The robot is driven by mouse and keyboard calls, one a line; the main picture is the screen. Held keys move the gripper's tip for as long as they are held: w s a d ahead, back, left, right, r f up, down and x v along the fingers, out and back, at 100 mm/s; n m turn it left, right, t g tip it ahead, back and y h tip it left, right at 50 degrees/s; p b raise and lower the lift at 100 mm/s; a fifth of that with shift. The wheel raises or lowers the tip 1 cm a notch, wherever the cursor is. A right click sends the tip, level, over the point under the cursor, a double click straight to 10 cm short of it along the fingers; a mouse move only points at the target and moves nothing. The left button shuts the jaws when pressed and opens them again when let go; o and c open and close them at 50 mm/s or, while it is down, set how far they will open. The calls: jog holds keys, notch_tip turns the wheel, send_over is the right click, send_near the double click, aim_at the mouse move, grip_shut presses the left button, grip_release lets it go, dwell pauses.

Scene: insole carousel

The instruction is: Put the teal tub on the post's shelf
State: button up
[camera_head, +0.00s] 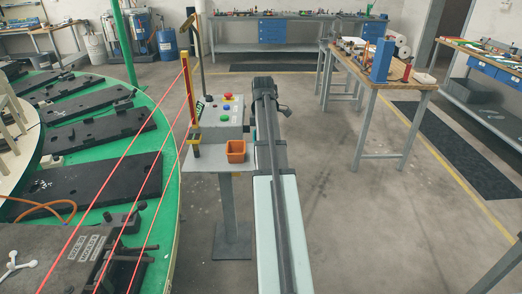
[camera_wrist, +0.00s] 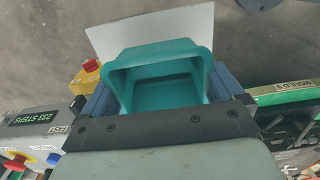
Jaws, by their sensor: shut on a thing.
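The teal tub (camera_wrist: 158,95) fills the middle of the wrist view, with its open mouth showing and its inside empty. My gripper (camera_wrist: 160,88) is shut on it, with dark blue fingers at its left and right sides. The post's shelf (camera_head: 205,161) is a grey plate on a grey post in the head view. A pale flat plate (camera_wrist: 185,28), probably this shelf, shows behind the tub in the wrist view. I cannot tell the gap between them.
An orange tub (camera_head: 236,151) sits on the shelf's right front part. A control box (camera_head: 222,115) with coloured buttons stands behind it, and a yellow post (camera_head: 188,95) at its left. The green carousel (camera_head: 172,190) with black moulds lies left.

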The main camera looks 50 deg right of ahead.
jog(key=shift+f, duration=2.3)
jog(key=shift+f, duration=0.2)
jog(key=o, duration=0.7)
jog(key=shift+c, duration=0.2)
jog(key=shift+r, duration=0.1)
notch_tip(320, 180, up, 12)
jog(key=shift+r, duration=0.1)
